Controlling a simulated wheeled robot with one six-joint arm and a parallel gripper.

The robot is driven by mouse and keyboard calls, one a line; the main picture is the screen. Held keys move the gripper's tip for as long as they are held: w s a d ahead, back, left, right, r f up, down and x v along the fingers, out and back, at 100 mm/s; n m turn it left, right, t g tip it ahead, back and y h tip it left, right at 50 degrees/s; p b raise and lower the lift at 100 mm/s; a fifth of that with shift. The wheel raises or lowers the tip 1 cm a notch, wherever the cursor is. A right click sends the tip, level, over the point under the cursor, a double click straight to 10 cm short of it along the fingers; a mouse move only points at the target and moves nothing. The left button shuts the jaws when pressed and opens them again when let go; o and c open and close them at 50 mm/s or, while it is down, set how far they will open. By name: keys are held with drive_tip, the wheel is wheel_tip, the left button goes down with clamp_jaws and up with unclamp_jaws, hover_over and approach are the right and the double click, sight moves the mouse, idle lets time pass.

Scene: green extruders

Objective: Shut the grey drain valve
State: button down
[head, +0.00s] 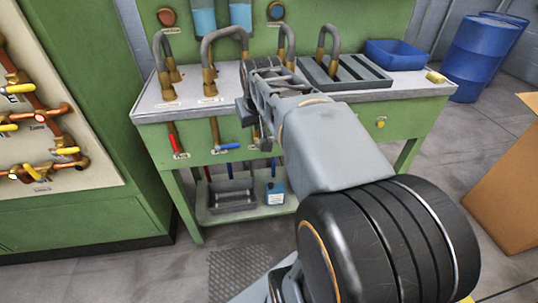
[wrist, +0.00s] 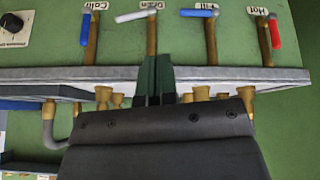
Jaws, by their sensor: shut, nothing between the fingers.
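The drain valve (wrist: 151,30) shows in the wrist view, which is upside down, under a label reading Drain. Its grey lever (wrist: 135,15) lies crosswise to its brass pipe. In the head view only a little of it shows beside my arm (head: 262,144). My gripper (wrist: 157,78) is shut and empty, its dark green fingers in line with the drain pipe and covering part of it. In the head view my arm hides the fingertips.
The fill valve's blue lever (wrist: 201,13) lies crosswise beside it. The hot valve's red lever (wrist: 275,33) and the cold valve's lever (wrist: 84,32) run along their pipes. The bench top (head: 180,107) overhangs the valves, with curved taps (head: 165,65) above. A blue bin (head: 394,54) stands at right.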

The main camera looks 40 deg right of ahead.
drive_tip(key=b, duration=0.4)
approach(273, 138)
drive_tip(key=shift+m+h, duration=0.4)
drive_tip(key=shift+h, duration=0.1)
drive_tip(key=shift+w+f+b, duration=0.5)
drive_tip(key=shift+w+f, duration=0.15)
drive_tip(key=shift+f, duration=0.45)
drive_tip(key=shift+w+f+b, duration=0.55)
drive_tip(key=shift+w+f, duration=0.1)
drive_tip(key=shift+f, duration=0.45)
drive_tip(key=shift+w+f+b, duration=0.5)
drive_tip(key=shift+w+f, duration=0.2)
drive_tip(key=shift+f, duration=0.4)
drive_tip(key=shift+s+d+f, duration=0.25)
drive_tip(key=shift+d+f, duration=0.3)
drive_tip(key=shift+f, duration=0.2)
drive_tip(key=shift+r+p, duration=0.2)
drive_tip(key=shift+p, duration=0.2)
